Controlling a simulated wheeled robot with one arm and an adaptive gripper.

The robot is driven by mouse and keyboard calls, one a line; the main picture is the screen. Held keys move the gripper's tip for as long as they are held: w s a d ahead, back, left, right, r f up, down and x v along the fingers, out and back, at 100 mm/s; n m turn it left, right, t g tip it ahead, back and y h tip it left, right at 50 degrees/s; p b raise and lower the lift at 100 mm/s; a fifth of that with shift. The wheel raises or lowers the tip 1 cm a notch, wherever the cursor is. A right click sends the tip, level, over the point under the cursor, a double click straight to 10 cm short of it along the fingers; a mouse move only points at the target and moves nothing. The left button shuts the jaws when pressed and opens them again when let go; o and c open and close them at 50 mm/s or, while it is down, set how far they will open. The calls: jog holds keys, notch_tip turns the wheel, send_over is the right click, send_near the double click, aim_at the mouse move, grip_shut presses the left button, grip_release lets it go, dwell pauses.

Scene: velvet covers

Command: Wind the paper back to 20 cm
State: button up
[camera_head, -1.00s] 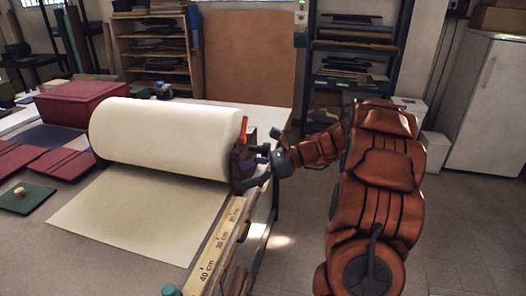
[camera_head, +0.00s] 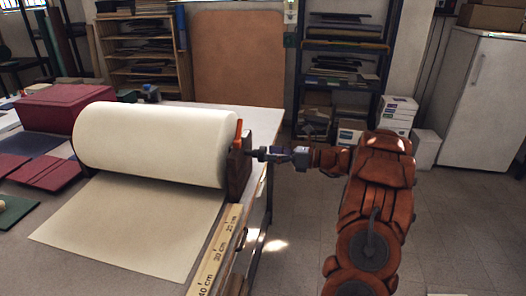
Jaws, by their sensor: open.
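A large roll of cream paper (camera_head: 150,143) lies in a holder on the table, with a dark bracket (camera_head: 239,170) at its right end. A flat sheet of paper (camera_head: 130,222) runs from under it toward the front. The sheet's front edge lies near the 40 cm mark. My gripper (camera_head: 262,153) is open at the bracket's outer right side, pointing left. Whether it touches a crank or knob there is too small to tell.
A dark red box (camera_head: 68,105) and red covers (camera_head: 48,172) lie left of the roll, with a green board (camera_head: 12,212) in front. Shelves (camera_head: 340,60) and a white fridge (camera_head: 483,100) stand behind.

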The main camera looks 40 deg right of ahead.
jog(key=shift+x, duration=1.5)
grip_shut()
